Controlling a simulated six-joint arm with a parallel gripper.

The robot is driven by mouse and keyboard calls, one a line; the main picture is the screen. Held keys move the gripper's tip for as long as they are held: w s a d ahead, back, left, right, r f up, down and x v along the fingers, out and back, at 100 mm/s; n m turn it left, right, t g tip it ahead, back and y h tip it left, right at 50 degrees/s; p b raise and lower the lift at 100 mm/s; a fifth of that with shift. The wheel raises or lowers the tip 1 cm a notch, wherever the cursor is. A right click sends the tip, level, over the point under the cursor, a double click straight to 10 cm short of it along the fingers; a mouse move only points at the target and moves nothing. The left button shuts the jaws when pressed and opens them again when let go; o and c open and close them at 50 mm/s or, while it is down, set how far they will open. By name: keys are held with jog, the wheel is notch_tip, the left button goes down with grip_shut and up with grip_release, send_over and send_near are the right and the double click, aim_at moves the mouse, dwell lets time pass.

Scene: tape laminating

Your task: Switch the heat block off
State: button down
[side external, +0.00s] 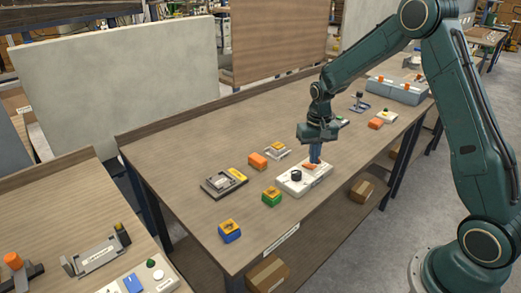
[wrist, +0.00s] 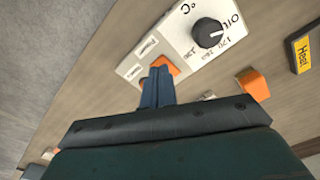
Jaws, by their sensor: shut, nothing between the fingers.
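A white control box (side external: 305,180) stands near the table's front edge. It carries a black dial knob (side external: 296,175) and an orange switch (side external: 309,166). In the wrist view the knob (wrist: 208,33) has "Off", numbers and "°C" printed around it; a pale mark on it points right, toward the numbers. My gripper (side external: 315,159) points down over the orange switch end of the box, its blue fingers shut and empty. In the wrist view the fingertips (wrist: 159,70) overlap the orange switch (wrist: 166,63) and hide part of it; I cannot tell if they touch. A dark device (side external: 222,184) with a yellow label stands left; the label (wrist: 302,53) reads "Heat".
Orange block (side external: 257,160), green-and-yellow block (side external: 271,196) and blue-and-yellow block (side external: 229,231) stand near the box. A small fixture (side external: 278,151) sits behind it. The table (side external: 180,150) is clear at the left back.

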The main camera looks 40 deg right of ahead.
aim_at(313, 167)
jog(key=shift+f, duration=0.85)
dwell(0.7)
jog(key=shift+r, duration=3.55)
jog(key=shift+r, duration=0.1)
jog(key=s+a+r+n+t, duration=0.1)
jog(key=s+a+r, duration=0.35)
jog(key=r, duration=0.25)
jog(key=s+a+r+n+t, duration=0.2)
jog(key=s+a+r, duration=0.1)
jog(key=s+r, duration=0.3)
jog(key=s+a+r+n+t, duration=0.1)
jog(key=s+a, duration=0.1)
jog(key=s, duration=0.6)
jog(key=s+a+r+n+t, duration=0.1)
jog(key=s+a+n, duration=0.1)
jog(key=s, duration=0.6)
jog(key=shift+a+r+t, duration=0.3)
jog(key=shift+a+r, duration=0.05)
jog(key=shift+a, duration=0.15)
